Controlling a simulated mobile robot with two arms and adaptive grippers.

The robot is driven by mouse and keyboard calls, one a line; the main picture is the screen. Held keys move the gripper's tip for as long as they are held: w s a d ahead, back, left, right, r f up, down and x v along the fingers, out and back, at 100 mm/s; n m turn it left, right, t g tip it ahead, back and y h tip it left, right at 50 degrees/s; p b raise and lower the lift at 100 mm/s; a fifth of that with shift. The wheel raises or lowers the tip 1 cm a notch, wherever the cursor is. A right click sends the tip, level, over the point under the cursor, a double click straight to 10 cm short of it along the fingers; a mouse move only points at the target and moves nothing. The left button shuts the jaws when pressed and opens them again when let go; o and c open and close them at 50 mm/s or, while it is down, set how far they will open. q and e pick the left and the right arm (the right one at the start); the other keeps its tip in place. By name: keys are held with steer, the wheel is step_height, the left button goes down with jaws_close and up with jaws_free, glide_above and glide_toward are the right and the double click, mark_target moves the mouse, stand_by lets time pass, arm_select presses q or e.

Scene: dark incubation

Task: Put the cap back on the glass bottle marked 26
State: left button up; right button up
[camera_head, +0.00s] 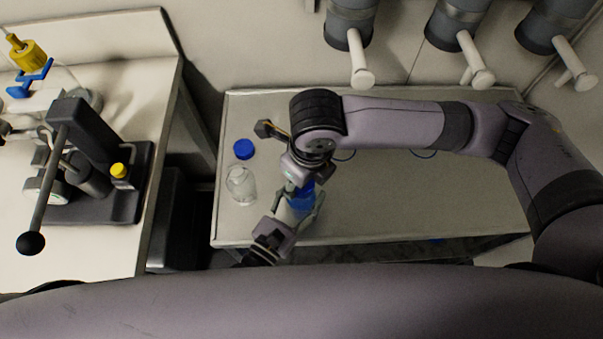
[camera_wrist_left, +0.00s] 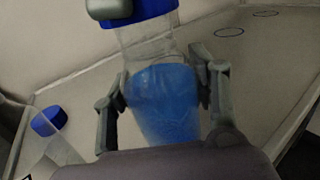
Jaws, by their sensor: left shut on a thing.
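A glass bottle with blue liquid (camera_wrist_left: 165,100) stands between the fingers of my left gripper (camera_wrist_left: 162,88), which is shut on it. In the head view this bottle (camera_head: 301,196) is partly hidden by both grippers. A blue cap (camera_wrist_left: 152,8) is at the top of its neck; I cannot tell if it is seated. A fingertip of my right gripper (camera_wrist_left: 108,9) is against the cap's side. In the head view my right gripper (camera_head: 298,172) is right above the bottle; its grip is hidden. The number 26 cannot be read on any bottle.
A bench with a lever press (camera_head: 85,165) is farther left. White-handled cylinders (camera_head: 360,65) hang above. The table's right part is clear.

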steer(key=shift+f, duration=0.6)
stand_by(0.5)
